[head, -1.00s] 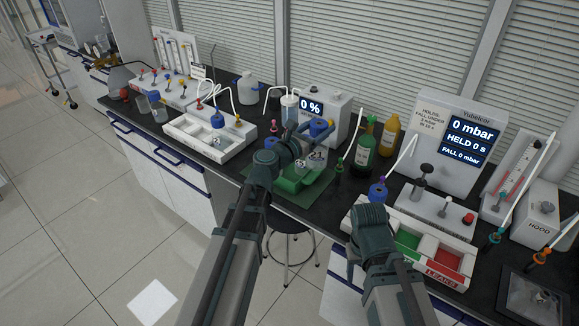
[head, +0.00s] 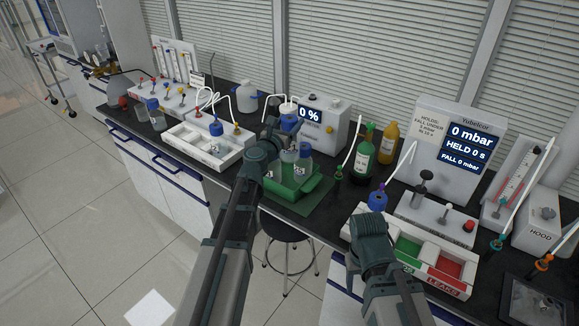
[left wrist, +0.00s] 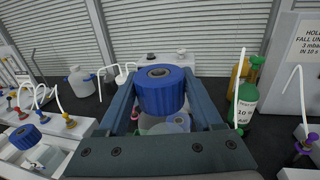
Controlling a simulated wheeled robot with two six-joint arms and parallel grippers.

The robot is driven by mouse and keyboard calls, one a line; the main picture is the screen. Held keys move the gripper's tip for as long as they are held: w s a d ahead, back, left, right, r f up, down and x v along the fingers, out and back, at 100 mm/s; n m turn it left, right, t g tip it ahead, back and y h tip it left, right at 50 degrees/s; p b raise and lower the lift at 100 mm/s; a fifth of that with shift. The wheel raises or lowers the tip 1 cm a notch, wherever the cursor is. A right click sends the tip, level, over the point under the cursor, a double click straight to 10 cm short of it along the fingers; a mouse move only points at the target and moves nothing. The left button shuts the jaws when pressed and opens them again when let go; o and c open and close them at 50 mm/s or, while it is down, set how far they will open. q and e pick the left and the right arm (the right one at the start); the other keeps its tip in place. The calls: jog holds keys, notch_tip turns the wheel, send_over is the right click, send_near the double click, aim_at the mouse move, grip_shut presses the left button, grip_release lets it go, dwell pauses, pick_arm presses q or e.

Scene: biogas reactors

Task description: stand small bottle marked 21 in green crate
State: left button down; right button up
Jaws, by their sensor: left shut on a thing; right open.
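The green crate (head: 318,190) stands on a green mat on the bench. My left gripper (head: 284,130) is shut on a small clear bottle with a blue cap (head: 290,122), over the crate's left part in the head view. The cap fills the space between the fingers in the left wrist view (left wrist: 160,92). Another clear bottle with a blue cap (head: 304,151) shows beside it at the crate. The small labels are too small to read surely, and I cannot tell whether the held bottle touches the crate floor. My right gripper (head: 370,222) is open and empty, low at the bench front.
A green bottle (head: 363,148) and a yellow bottle (head: 388,143) stand right of the crate. A display box (head: 322,122) reading 0 % stands behind it. A white tray with green and red compartments (head: 425,258) is at right, a white rack (head: 200,145) at left.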

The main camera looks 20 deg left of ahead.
aim_at(290, 157)
pick_arm(q)
notch_tip(290, 157, down, 10)
jog(key=b, duration=0.8)
jog(key=shift+r, duration=0.25)
notch_tip(290, 157, down, 4)
jog(key=b, duration=0.4)
jog(key=shift+f, duration=0.25)
jog(key=shift+f+b, duration=0.15)
jog(key=shift+b, duration=0.25)
jog(key=shift+c, duration=1.6)
grip_release()
jog(key=shift+r, duration=0.2)
